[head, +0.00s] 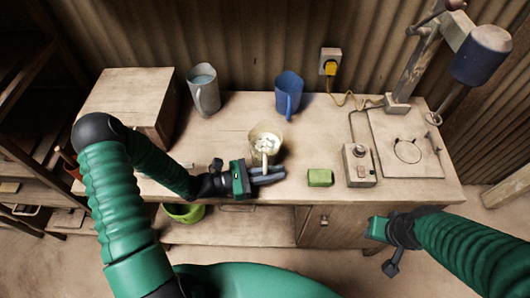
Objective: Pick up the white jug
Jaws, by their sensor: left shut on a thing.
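The white jug (259,137) is cream-coloured and stands near the front edge of the bench, with whitish contents showing in its mouth. Its handle faces the front. My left gripper (268,175) reaches in from the left at the front of the jug. Its fingers are shut on the jug's handle, and the lower handle is partly hidden by them. My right gripper (378,229) hangs in front of the bench at the right, away from the jug. Its fingers do not show clearly.
A grey jug (207,98) and a blue jug (288,97) stand behind. A green block (320,177) lies right of my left gripper. Further right are a switch box (359,168) and a press (408,150). A wooden box (130,98) stands at the left.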

